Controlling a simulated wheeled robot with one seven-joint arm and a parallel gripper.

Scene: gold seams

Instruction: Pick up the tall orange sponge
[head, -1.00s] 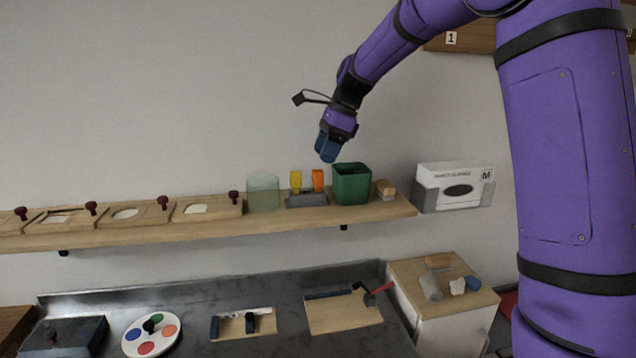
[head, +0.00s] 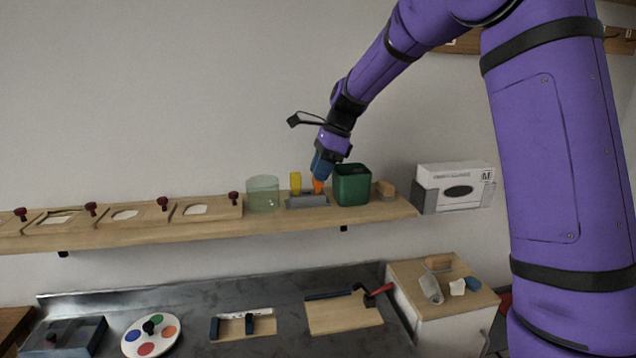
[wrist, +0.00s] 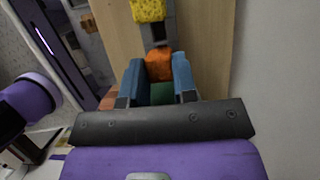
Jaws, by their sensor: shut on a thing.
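The orange sponge (head: 318,185) stands in the right part of a grey holder (head: 306,201) on the wooden shelf. My gripper (head: 319,174) has come down over its top from above. In the wrist view the orange sponge (wrist: 159,66) sits between the two blue fingers of my gripper (wrist: 160,82), which are shut on it. The lower part of the sponge is hidden in the holder. A yellow sponge (head: 295,182) stands beside it in the same holder, and it also shows in the wrist view (wrist: 150,10).
A green bin (head: 351,186) stands close right of the holder, and a translucent green cup (head: 263,194) stands to its left. The wall is close behind the shelf.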

